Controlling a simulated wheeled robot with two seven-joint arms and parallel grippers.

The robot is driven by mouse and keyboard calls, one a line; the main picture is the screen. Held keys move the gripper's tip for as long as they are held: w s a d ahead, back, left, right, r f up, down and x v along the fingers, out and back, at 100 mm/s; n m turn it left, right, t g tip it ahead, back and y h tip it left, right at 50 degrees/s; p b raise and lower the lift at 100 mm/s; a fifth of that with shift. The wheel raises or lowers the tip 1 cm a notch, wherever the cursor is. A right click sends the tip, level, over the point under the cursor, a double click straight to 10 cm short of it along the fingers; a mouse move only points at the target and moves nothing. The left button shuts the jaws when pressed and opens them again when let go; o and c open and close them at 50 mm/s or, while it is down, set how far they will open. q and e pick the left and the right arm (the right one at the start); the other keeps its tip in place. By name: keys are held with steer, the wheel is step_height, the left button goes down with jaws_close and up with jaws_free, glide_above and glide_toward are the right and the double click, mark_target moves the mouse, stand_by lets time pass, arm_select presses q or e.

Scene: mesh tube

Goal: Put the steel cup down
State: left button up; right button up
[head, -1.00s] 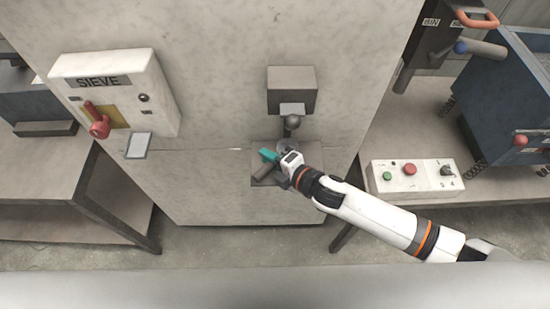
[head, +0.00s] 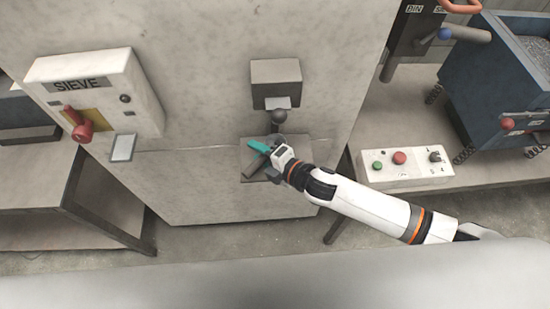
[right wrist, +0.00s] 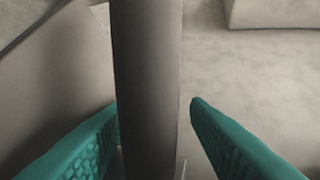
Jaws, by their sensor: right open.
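My right gripper (head: 258,158) is at the small ledge (head: 312,148) on the front of the grey cabinet. Its teal fingers are apart. In the right wrist view, a grey round bar (right wrist: 147,90) stands between the open fingers (right wrist: 155,115), with a gap on the right finger's side. In the head view a grey bar (head: 253,170) shows beside the gripper. A grey rounded piece, probably the steel cup (head: 279,142), shows just behind the gripper, partly hidden. I cannot tell whether the bar is its handle. My left gripper is out of view.
A grey box with a spout and dark ball (head: 277,85) juts out above the gripper. The SIEVE switch box (head: 95,92) is at left. A button box (head: 404,170) and blue bin (head: 505,90) are at right, on a table.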

steer(key=b+v, duration=0.2)
steer(key=v, duration=0.9)
steer(key=shift+s+d, duration=0.2)
steer(key=shift+d, duration=0.1)
